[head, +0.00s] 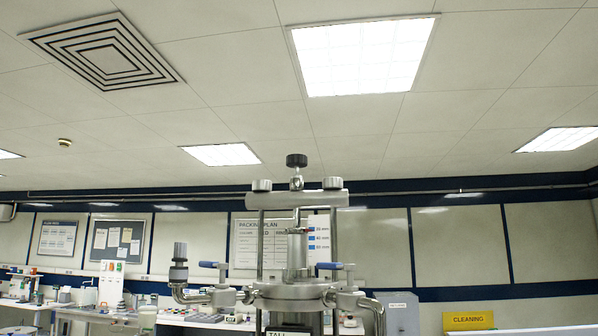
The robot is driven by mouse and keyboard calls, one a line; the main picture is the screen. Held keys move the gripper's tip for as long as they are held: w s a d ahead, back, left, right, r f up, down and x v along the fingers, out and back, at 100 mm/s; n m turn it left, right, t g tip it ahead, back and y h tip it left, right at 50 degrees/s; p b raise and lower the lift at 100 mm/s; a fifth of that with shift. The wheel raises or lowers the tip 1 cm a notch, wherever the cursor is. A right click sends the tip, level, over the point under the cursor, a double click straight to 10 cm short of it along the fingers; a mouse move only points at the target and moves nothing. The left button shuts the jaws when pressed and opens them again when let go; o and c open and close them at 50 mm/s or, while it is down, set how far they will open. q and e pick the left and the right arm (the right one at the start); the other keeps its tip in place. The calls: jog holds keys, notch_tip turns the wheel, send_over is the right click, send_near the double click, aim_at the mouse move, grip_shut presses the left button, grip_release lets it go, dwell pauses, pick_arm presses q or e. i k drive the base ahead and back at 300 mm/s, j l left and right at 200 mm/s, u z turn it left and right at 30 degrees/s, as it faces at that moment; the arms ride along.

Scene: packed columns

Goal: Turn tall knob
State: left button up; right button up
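A tall steel column (297,255) stands upright in the middle of the head view, with a label reading "TALL" at the bottom edge. A black round knob (297,160) sits at its top, above a steel crossbar (300,199) carried on two upright rods. Valves with blue handles (336,266) stick out on both sides of the column's flange. A grey fitting (179,262) stands on the bent pipe at the left. Neither of my grippers shows in this view. The lower part of the column is cut off by the frame.
A grey cabinet (398,313) stands behind at the right, near a yellow "CLEANING" sign (468,320). Benches with lab items (105,300) run along the back left. The space around the knob is clear up to the ceiling.

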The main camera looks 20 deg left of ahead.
aim_at(297, 162)
jog(key=i+j, duration=0.1)
jog(key=j, duration=0.4)
jog(key=i+j, duration=0.1)
jog(key=j, duration=0.35)
jog(key=i+j, duration=0.1)
jog(key=j, duration=0.4)
jog(key=k+u, duration=0.05)
